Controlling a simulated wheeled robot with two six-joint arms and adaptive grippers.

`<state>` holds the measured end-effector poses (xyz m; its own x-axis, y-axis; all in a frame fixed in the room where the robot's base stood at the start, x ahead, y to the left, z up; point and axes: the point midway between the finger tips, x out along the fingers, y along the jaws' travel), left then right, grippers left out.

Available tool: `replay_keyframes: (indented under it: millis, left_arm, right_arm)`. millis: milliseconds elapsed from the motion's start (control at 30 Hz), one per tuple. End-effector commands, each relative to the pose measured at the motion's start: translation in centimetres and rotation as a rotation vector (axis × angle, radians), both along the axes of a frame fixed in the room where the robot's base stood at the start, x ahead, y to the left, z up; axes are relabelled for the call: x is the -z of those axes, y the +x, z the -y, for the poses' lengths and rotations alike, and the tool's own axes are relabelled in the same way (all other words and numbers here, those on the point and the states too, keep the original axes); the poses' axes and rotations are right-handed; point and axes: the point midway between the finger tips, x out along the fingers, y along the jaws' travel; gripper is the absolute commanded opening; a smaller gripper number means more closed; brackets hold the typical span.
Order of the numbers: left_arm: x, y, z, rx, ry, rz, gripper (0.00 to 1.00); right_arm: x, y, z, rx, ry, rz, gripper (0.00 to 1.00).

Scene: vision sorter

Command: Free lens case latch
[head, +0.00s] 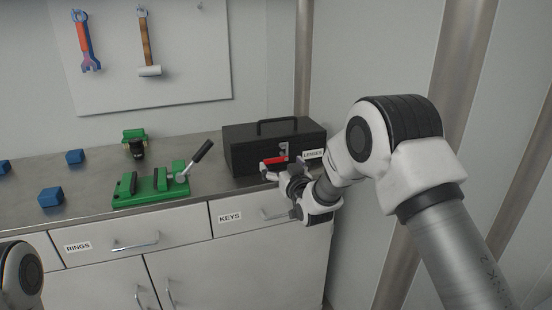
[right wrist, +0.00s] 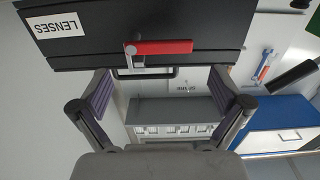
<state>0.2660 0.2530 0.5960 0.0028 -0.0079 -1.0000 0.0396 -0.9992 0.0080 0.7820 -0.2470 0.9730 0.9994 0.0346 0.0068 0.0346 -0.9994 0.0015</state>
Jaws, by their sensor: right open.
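The lens case is a black box (head: 250,148) with a top handle and a LENSES label, at the right end of the counter. It also fills the top of the right wrist view (right wrist: 90,35). Its red latch (head: 273,160) lies level across the front, beside a metal plate. In the right wrist view the latch bar (right wrist: 160,47) is seen whole, with a pale metal piece at its left end. My right gripper (head: 284,171) is in front of the case, near the latch. Its fingers (right wrist: 162,87) are spread and empty, with the latch beyond the tips. I cannot tell if anything touches.
A green fixture with a black-handled lever (head: 150,188) stands left of the case. Several blue blocks (head: 50,197) and a small green-and-black item (head: 135,142) lie further left. Drawers labelled RINGS (head: 105,245) and KEYS (head: 245,214) are below. Tools hang on a wall board (head: 190,50).

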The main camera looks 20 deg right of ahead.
Motion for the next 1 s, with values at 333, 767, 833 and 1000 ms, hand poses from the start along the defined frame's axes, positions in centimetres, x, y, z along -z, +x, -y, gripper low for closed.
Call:
replay_keyframes:
  millis: [333, 767, 833, 1000]
  left_arm:
    - [-0.5, 0.0, 0.0, 0.000, 0.000, 0.001, 0.40]
    - [-0.5, 0.0, 0.0, 0.000, 0.000, 0.001, 0.40]
    - [-0.5, 0.0, 0.0, 0.000, 0.000, 0.001, 0.40]
    - [-0.5, 0.0, 0.0, 0.000, 0.000, 0.001, 0.40]
  right_arm:
    - [0.1, 4.6, -0.2, 0.000, 0.001, -0.002, 1.00]
    - [0.1, 4.6, -0.2, -0.001, 0.000, -0.003, 0.24]
    - [0.1, 4.6, -0.2, -0.001, 0.000, -0.003, 0.24]
    - [0.1, 4.6, -0.2, -0.002, 0.011, -0.002, 0.24]
